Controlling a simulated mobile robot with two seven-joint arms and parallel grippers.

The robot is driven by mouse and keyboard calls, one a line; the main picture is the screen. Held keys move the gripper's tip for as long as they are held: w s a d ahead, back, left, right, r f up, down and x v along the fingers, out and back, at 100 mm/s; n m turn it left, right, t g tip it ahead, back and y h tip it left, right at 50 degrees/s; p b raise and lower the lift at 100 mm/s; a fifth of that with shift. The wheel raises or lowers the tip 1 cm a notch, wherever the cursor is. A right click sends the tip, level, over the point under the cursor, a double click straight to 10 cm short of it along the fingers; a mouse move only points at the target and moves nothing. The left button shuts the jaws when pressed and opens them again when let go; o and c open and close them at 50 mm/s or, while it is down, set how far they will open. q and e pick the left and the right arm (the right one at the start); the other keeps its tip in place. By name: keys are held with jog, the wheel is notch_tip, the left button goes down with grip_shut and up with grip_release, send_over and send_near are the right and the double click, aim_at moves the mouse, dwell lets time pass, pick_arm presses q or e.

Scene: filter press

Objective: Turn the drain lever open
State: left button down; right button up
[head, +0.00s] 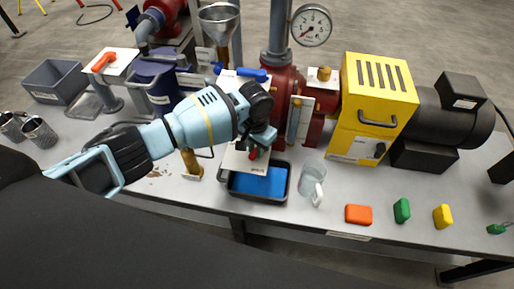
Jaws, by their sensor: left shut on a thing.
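My left gripper (259,141) reaches in from the left to the front of the filter press and is shut at a small red lever (253,154), which I take for the drain lever. The lever is mostly hidden by the fingers, so its exact angle cannot be told. It sits in front of a white plate (240,163), above a dark tray with a blue inside (262,185). My right gripper is not in view.
A glass mug (312,183) stands right of the tray. An orange block (358,214), a green block (402,210) and a yellow block (442,216) lie along the front edge. A yellow housing (375,105), a gauge (311,25) and a funnel (219,20) stand behind.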

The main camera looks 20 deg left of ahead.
pick_arm(q)
jog(key=m, duration=0.2)
jog(key=shift+w+a+m, duration=0.25)
jog(key=shift+a+m, duration=0.15)
jog(key=shift+w+a+m+b, duration=0.1)
jog(key=shift+w+a+m, duration=0.25)
jog(key=shift+m, duration=1.3)
jog(key=shift+w+a+m+b, duration=0.2)
jog(key=shift+w+m, duration=0.3)
jog(key=shift+m, duration=1.1)
jog(key=shift+w+a+m+b, duration=0.1)
jog(key=shift+w+a+m, duration=0.25)
jog(key=shift+m, duration=1.3)
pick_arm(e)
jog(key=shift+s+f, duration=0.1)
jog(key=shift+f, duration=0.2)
pick_arm(q)
jog(key=shift+w+d, duration=0.1)
jog(key=shift+w, duration=0.05)
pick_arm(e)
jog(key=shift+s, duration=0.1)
pick_arm(q)
jog(key=c, duration=1.3)
grip_release()
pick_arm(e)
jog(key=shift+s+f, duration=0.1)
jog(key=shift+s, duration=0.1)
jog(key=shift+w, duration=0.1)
